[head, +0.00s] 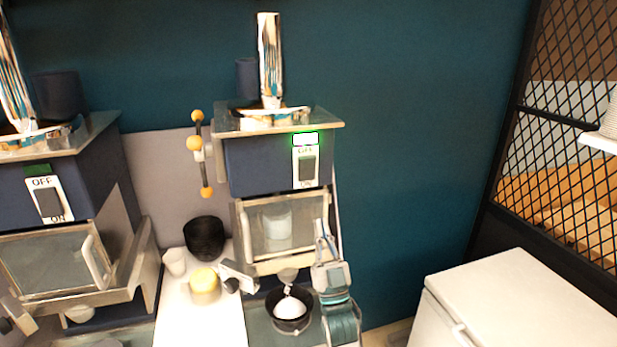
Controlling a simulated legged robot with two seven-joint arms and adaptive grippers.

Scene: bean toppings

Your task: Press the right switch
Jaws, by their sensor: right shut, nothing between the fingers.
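The right switch (306,168) is a dark rocker on a white plate marked OFF above and ON below, on the front of the right dark blue machine (260,165). A green-framed light (305,139) glows bright just above it. My right gripper (321,226) is shut and empty, pointing up. In the picture it is below the switch and a little to its right, apart from it, in front of the right edge of the machine's glass box (275,226). My left gripper is not in view.
A similar machine at left has its own switch (49,200) with a dark green light (37,170). Black bowls (204,238), a white cup (174,262) and a yellow-topped container (204,282) stand between the machines. A black bowl with white contents (290,308) sits below the right machine. A white chest (520,300) stands at right.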

